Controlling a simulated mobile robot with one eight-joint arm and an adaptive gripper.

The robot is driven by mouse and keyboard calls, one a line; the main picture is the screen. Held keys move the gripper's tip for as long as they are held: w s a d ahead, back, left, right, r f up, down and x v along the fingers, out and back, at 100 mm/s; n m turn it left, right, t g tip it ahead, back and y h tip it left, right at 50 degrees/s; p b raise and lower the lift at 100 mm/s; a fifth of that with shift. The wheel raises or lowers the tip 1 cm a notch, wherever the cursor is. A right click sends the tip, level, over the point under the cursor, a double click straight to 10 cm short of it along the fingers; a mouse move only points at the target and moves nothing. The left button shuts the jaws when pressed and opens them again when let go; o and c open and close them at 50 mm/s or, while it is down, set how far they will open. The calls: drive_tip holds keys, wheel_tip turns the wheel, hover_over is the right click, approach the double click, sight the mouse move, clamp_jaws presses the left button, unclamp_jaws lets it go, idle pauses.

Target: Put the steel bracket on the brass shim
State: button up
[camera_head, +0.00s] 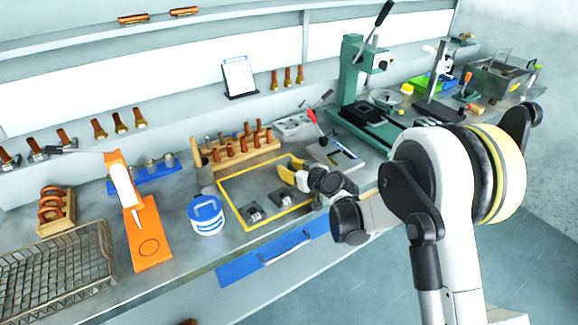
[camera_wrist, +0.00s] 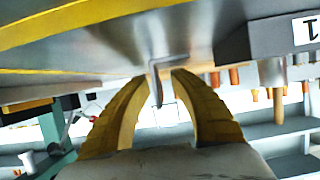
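My gripper (camera_head: 291,169) has yellow fingers and is low over the far right part of a yellow-bordered area on the bench. In the wrist view, the fingers (camera_wrist: 163,76) curve toward each other with a gap between their tips. A thin, bent grey metal piece (camera_wrist: 156,83), which looks like the steel bracket, shows at this gap, near the left fingertip. I cannot tell whether it touches a finger. In the head view the fingers hide it. I cannot pick out the brass shim in either view.
Two small dark blocks (camera_head: 253,213) (camera_head: 283,199) sit within the yellow border (camera_head: 236,184). A block marked 1 (camera_wrist: 290,36) shows in the wrist view. A white-and-blue tub (camera_head: 206,217) stands left, a wooden rack (camera_head: 240,150) behind, and a green press (camera_head: 350,80) at back right.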

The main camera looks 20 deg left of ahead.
drive_tip(key=shift+s+d+r+p, duration=0.15)
drive_tip(key=shift+s+d+p, duration=0.15)
drive_tip(key=shift+d, duration=0.05)
drive_tip(key=p+v, duration=0.2)
drive_tip(key=v, duration=0.9)
drive_tip(key=shift+r, duration=0.2)
